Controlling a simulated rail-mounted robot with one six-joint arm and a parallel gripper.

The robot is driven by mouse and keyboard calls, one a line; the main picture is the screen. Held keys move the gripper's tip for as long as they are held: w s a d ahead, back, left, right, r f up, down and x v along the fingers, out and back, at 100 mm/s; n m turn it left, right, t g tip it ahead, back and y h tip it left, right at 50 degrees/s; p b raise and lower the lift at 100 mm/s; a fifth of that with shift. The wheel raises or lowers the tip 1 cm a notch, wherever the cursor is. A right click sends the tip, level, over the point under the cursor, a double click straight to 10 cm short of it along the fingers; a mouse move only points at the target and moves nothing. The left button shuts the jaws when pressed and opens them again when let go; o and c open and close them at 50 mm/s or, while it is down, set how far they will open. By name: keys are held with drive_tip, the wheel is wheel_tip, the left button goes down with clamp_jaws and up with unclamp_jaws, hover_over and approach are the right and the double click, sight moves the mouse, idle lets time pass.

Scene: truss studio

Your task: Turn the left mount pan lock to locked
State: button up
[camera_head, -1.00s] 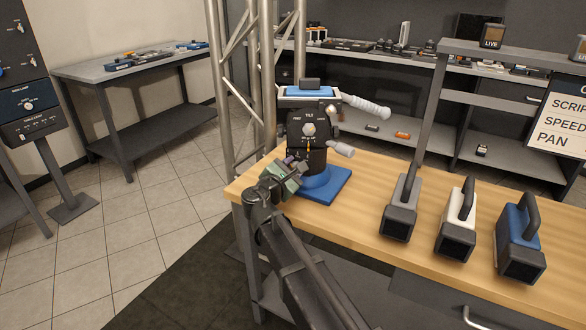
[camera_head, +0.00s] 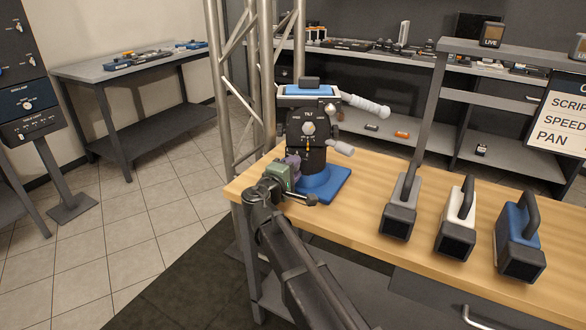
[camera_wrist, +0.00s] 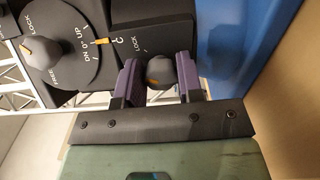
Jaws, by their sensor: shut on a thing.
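The mount (camera_head: 308,135) stands upright on a blue base (camera_head: 330,186) at the left end of the wooden bench. Its dark face has a tilt knob (camera_head: 308,128) marked TILT, which also shows in the wrist view (camera_wrist: 40,52) with LOCK and FREE labels. My gripper (camera_head: 292,163) is at the mount's lower front. In the wrist view its purple fingers (camera_wrist: 160,80) are shut on a small dark rounded knob (camera_wrist: 159,69), the pan lock, with a LOCK label beside it. An orange mark shows low on this knob, and the fingers hide its sides.
A grey, a white and a blue handled block (camera_head: 516,240) stand on the wooden bench (camera_head: 350,225) to the right. A pale pan handle (camera_head: 365,105) and a short side lever (camera_head: 341,148) stick out rightward from the mount. A metal truss (camera_head: 250,80) rises close behind it.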

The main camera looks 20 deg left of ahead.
drive_tip(key=shift+m, duration=2)
drive_tip(key=o, duration=0.9)
drive_tip(key=shift+s, duration=0.15)
drive_tip(key=s, duration=0.3)
drive_tip(key=s+a, duration=0.1)
drive_tip(key=s, duration=0.3)
drive_tip(key=s+a, duration=0.1)
drive_tip(key=s, duration=0.2)
drive_tip(key=shift+s+a, duration=0.1)
drive_tip(key=shift+s, duration=0.1)
